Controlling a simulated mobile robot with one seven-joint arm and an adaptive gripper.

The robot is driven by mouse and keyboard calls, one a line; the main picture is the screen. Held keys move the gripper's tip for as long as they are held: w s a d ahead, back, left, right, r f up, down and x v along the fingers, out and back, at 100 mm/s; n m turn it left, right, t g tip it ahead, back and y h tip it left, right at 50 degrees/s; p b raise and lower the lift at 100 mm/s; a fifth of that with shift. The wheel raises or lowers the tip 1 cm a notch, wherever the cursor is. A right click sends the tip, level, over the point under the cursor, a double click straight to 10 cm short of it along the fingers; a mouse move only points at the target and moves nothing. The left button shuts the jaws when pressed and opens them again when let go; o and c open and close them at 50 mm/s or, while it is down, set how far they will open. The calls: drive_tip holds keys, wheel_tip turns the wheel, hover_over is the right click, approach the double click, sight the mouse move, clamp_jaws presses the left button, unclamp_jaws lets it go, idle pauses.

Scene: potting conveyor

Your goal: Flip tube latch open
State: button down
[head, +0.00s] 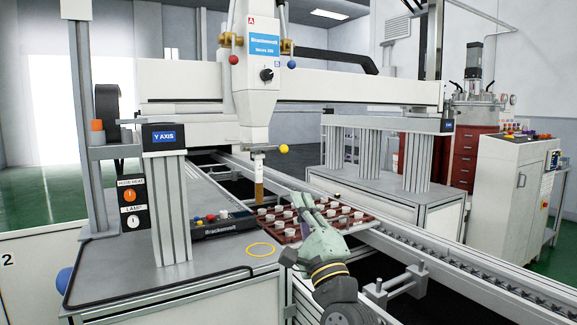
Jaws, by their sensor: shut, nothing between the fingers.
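A narrow tube (259,178) with amber-brown contents hangs upright below the white dispensing head (256,100). A yellow ball knob (284,149) sticks out to the right just above the tube; it may belong to the tube latch, but the latch itself is too small to make out. My pale green gripper (302,200) is shut and empty. It is to the right of the tube and lower in the picture, in front of the tray of parts, apart from the knob.
A dark red tray (370,216) with several white round parts sits on the conveyor behind my gripper. A black control panel (222,222) with coloured buttons is at left. A yellow ring (260,249) marks the bench. A white gantry beam (350,88) crosses above.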

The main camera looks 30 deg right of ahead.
sight(286, 150)
drive_tip(key=shift+s+d+f, duration=0.25)
drive_tip(key=shift+s+d, duration=0.05)
drive_tip(key=shift+d, duration=0.35)
drive_tip(key=p+x, duration=0.4)
drive_tip(key=x, duration=1)
drive_tip(key=shift+d+f, duration=0.1)
